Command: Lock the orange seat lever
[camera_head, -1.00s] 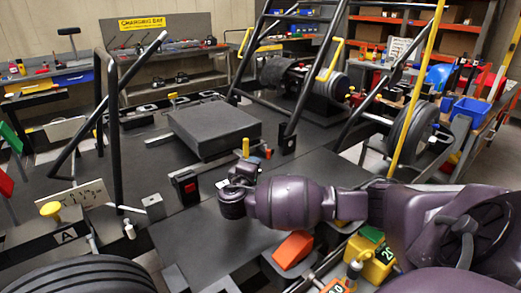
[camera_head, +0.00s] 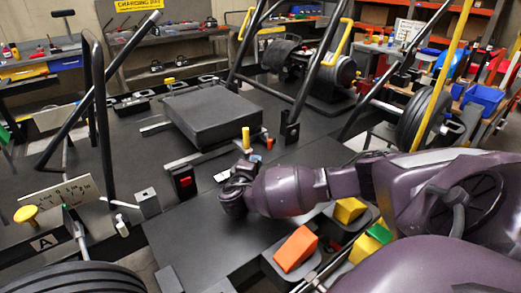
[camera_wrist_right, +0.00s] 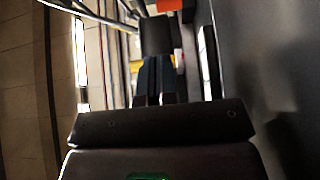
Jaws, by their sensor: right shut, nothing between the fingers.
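A small orange peg (camera_head: 269,143) stands beside an upright yellow handle (camera_head: 246,137), at the near right corner of the black seat cushion (camera_head: 210,115); it may be the seat lever, but it is too small to tell its position. My right gripper (camera_head: 232,190) is near a small pale plate, nearer me than the peg and apart from it. In the right wrist view its fingers (camera_wrist_right: 155,98) are shut with nothing between them. An orange piece (camera_wrist_right: 172,4) is cut off at that view's top edge. My left gripper is not in view.
An orange wedge (camera_head: 295,249) and yellow blocks (camera_head: 349,210) lie below my right forearm. A block with a red button (camera_head: 184,184) stands left of the gripper. Black frame tubes (camera_head: 312,72) rise behind the handle.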

